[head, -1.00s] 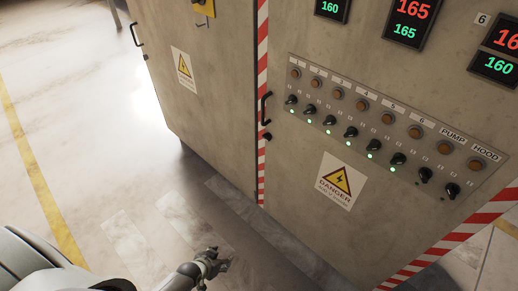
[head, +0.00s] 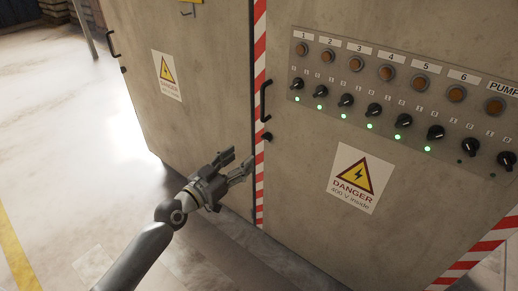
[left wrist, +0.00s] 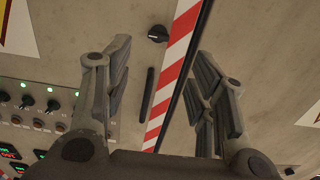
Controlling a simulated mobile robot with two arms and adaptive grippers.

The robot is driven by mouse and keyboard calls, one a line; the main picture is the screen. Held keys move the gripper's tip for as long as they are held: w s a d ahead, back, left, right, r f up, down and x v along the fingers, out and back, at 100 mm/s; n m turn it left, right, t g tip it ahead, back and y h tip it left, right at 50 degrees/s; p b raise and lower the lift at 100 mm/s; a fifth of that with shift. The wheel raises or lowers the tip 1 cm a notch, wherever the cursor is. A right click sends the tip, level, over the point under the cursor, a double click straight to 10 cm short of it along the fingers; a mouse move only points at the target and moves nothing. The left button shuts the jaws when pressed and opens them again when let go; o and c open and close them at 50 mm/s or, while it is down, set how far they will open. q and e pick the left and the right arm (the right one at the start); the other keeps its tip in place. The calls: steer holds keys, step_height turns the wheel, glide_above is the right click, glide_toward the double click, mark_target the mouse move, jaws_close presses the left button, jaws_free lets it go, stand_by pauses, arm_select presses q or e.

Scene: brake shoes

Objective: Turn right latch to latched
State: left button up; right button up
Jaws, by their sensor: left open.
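The right latch (head: 267,136) is a small black knob on the right cabinet door, just below a black bar handle (head: 265,100) and beside the red-and-white striped edge. In the left wrist view the latch (left wrist: 158,34) shows upside down, its grip lying roughly crosswise, between and beyond the fingertips. Which way it is set is too small to tell. My left gripper (head: 241,158) is open and empty, below and left of the latch in the head view, apart from it. It also shows in the left wrist view (left wrist: 163,58). My right gripper is out of view.
A switch panel (head: 400,100) with knobs, orange buttons and green lights is on the right door. A danger sign (head: 355,179) is below it. The left door has another handle (head: 112,44) and knob (head: 123,69). The floor (head: 110,200) at left is clear.

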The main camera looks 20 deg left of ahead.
mark_target(265, 139)
arm_select(q)
steer(key=x, duration=0.6)
steer(key=b+x, duration=0.1)
steer(key=x, duration=0.2)
steer(key=shift+w+d+r, duration=0.15)
steer(key=shift+w+r, duration=0.05)
steer(key=shift+r, duration=0.05)
steer(key=shift+w+d, duration=0.25)
steer(key=shift+w, duration=0.4)
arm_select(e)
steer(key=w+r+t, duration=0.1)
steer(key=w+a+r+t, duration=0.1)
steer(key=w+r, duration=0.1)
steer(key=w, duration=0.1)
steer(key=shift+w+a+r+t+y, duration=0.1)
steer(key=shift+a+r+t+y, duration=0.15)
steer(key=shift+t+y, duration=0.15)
arm_select(q)
steer(key=c, duration=1)
